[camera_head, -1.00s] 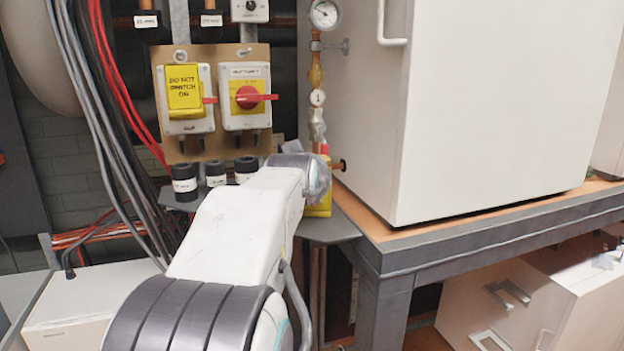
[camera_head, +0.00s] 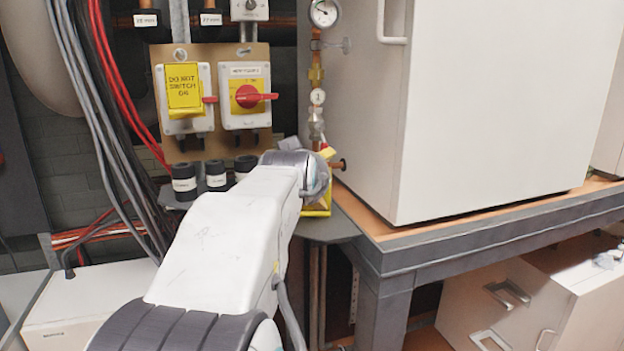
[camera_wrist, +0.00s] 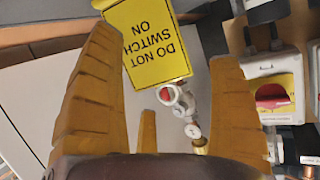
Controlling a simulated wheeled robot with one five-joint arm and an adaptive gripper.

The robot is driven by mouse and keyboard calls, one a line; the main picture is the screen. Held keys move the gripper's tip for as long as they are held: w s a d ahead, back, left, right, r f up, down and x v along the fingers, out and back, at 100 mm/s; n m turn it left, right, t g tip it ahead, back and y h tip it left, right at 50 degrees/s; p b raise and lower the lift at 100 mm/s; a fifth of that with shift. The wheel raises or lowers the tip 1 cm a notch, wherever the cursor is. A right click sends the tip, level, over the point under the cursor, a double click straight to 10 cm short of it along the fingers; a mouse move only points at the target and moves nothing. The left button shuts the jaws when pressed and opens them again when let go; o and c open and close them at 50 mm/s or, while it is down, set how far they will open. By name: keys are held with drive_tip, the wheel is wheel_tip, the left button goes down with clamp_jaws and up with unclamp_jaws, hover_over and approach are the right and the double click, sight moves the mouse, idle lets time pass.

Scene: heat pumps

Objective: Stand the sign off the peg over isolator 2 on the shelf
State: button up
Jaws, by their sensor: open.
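A yellow sign reading "DO NOT SWITCH ON" (camera_wrist: 145,45) shows upside down in the wrist view, just beyond my open gripper (camera_wrist: 162,50). The fingers spread to either side with a gap before the sign. In the head view my wrist hides most of the gripper; a yellow piece, apparently this sign (camera_head: 318,203), shows below it by the small grey shelf (camera_head: 328,230). Its contact with the shelf is hard to see. Isolator 2 (camera_head: 246,97) has a red handle and no sign over it; the peg (camera_head: 243,52) above looks bare.
Another yellow sign (camera_head: 184,88) hangs on the left isolator. Copper pipework with gauges (camera_head: 317,97) rises close to my wrist. A large white cabinet (camera_head: 480,110) stands on the right. Cables (camera_head: 105,120) run down the left, and black pipe ends (camera_head: 185,180) stand below the isolators.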

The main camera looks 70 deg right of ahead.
drive_tip(key=v, duration=1)
drive_tip(key=shift+b, duration=0.4)
drive_tip(key=w+a+f+n+t+y, duration=0.4)
drive_tip(key=w+a+f+n+y, duration=0.4)
drive_tip(key=w+a+f, duration=0.85)
drive_tip(key=s+a+f+n+g+y, duration=0.1)
drive_tip(key=s+a+f+n+y, duration=0.2)
drive_tip(key=a+f, duration=0.4)
drive_tip(key=s+a+f+n+g+y, duration=0.2)
drive_tip(key=a+f+n, duration=0.4)
drive_tip(key=a, duration=0.8)
drive_tip(key=shift+s+f+y, duration=0.4)
drive_tip(key=shift+f, duration=0.05)
